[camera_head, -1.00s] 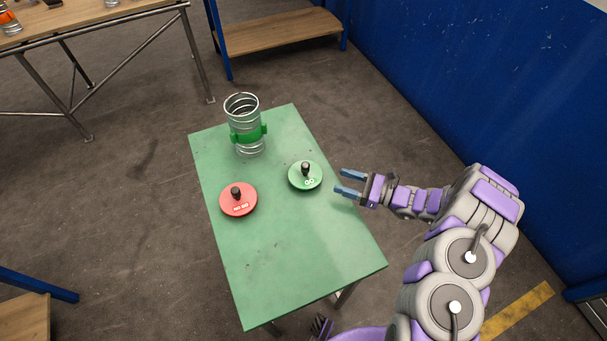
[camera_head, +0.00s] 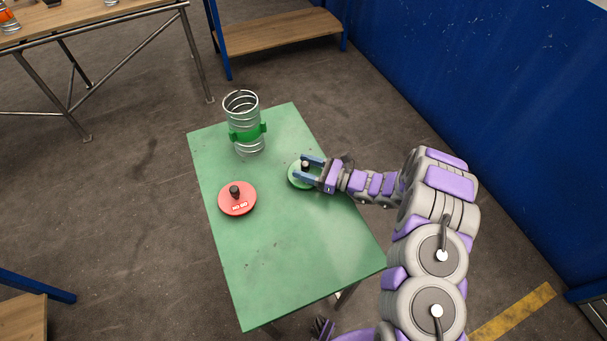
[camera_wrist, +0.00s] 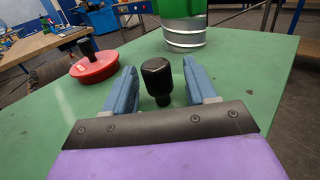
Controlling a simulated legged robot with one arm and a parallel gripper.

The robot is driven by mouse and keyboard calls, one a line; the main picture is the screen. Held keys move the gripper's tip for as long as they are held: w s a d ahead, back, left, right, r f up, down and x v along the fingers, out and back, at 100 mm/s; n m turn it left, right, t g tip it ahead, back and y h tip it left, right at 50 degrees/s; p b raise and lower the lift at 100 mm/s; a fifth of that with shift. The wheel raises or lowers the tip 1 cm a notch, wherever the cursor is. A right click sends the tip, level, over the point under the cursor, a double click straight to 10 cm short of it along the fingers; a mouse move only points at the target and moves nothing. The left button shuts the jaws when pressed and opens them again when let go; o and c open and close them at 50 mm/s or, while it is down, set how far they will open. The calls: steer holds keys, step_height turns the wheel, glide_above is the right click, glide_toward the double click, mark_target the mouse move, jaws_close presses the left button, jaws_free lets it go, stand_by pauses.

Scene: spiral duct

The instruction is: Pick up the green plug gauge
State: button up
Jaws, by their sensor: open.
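The green plug gauge (camera_head: 296,180) is a flat green disc with a black knob (camera_wrist: 157,82) on top. It lies on the green table, partly hidden under my gripper in the head view. My gripper (camera_head: 306,169) is open, with its two blue fingers on either side of the knob. In the wrist view, the knob stands upright between the fingers (camera_wrist: 160,88), with a visible gap on each side. The disc is hard to make out there against the green table.
A red NO GO plug gauge (camera_head: 238,200) with a black knob lies left of the green one. A spiral duct (camera_head: 243,122) with a green collar stands at the table's far end. The near part of the green table (camera_head: 290,270) is clear.

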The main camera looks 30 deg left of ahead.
steer(key=shift+r, duration=0.1)
steer(key=shift+d, duration=0.1)
steer(key=shift+c, duration=0.3)
steer(key=shift+a, duration=0.35)
steer(key=c, duration=0.6)
steer(key=shift+d, duration=0.2)
jaws_close()
